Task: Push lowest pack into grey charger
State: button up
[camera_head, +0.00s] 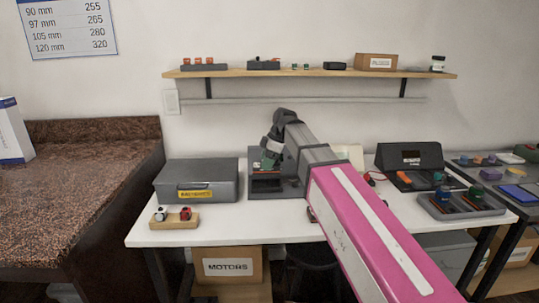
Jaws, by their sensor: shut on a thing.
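My gripper (271,152) is at the back middle of the white table, reaching down over a dark grey unit that looks like the grey charger (265,198). How deep the pack sits in the charger is too small to tell. My pink and grey arm hides the table's middle.
A grey lidded box (196,175) stands left of the charger, with a wooden block (173,223) bearing small red and white parts in front. A dark meter-like box (409,157) stands at the back right. A wall shelf (310,73) runs above.

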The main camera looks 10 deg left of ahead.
jog(key=shift+w+f, duration=0.1)
jog(key=shift+w, duration=0.1)
jog(key=shift+f, duration=2.6)
jog(key=shift+f, duration=0.95)
dwell(1.4)
jog(key=o, duration=1)
jog(key=shift+o, duration=0.5)
jog(key=shift+r, duration=1.55)
